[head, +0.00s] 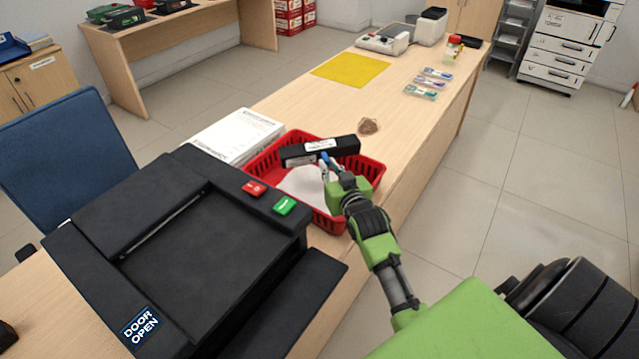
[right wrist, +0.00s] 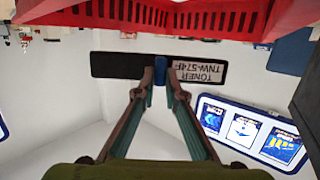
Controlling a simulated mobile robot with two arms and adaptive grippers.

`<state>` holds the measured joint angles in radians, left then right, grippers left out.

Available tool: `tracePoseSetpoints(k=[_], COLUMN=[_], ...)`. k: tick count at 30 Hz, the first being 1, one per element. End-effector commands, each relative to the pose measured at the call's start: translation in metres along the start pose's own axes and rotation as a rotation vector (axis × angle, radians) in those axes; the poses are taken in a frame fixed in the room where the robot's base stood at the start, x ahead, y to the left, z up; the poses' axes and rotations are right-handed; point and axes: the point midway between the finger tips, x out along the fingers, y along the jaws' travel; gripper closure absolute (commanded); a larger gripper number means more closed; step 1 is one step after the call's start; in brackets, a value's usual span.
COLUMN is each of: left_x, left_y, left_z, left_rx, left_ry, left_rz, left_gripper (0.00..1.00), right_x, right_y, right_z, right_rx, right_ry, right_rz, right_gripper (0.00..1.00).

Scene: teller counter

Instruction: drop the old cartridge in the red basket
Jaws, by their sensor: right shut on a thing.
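The old cartridge (head: 343,145) is a long black block with a white label. It shows over the far part of the red basket (head: 374,177) in the head view; I cannot tell if it touches the rim. My right gripper (head: 326,162) is shut on the cartridge near its middle. In the right wrist view the cartridge (right wrist: 120,66) lies across the fingertips (right wrist: 160,75), its toner label upside down, with the basket's red wall (right wrist: 170,15) at the top. A white thing (head: 303,183) shows inside the basket. My left gripper is not in view.
A black printer (head: 205,245) with a "DOOR OPEN" display stands just left of the basket. A white paper stack (head: 240,133) lies behind it. A small brown item (head: 368,126) lies beyond the basket. A yellow mat (head: 350,69) and small clear boxes (head: 421,92) lie farther along the counter.

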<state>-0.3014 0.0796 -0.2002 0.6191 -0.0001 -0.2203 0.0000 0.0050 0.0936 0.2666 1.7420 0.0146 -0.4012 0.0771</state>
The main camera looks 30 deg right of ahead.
Motion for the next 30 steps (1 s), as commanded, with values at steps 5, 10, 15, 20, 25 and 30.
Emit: tracePoseSetpoints(k=[5, 10, 15, 20, 25, 30], left_x=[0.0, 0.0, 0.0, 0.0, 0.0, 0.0], left_y=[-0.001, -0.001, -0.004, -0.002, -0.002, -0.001], left_z=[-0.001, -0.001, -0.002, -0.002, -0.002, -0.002], left_rx=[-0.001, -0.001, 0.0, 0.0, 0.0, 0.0], left_ry=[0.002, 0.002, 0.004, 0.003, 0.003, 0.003], left_rz=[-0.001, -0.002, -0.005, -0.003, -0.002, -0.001], left_gripper=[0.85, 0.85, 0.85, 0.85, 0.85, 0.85], right_x=[0.0, 0.0, -0.005, -0.027, -0.064, -0.097], right_y=[0.0, 0.0, 0.0, 0.0, 0.0, 0.0], right_z=[-0.002, -0.001, 0.002, 0.002, 0.001, 0.001], right_rx=[0.0, 0.0, 0.0, 0.0, 0.0, 0.0], right_ry=[0.005, 0.002, -0.004, -0.003, -0.002, 0.0], right_rz=[0.0, 0.0, 0.0, 0.0, 0.001, 0.0], right_gripper=[0.7, 0.7, 0.7, 0.7, 0.7, 0.7])
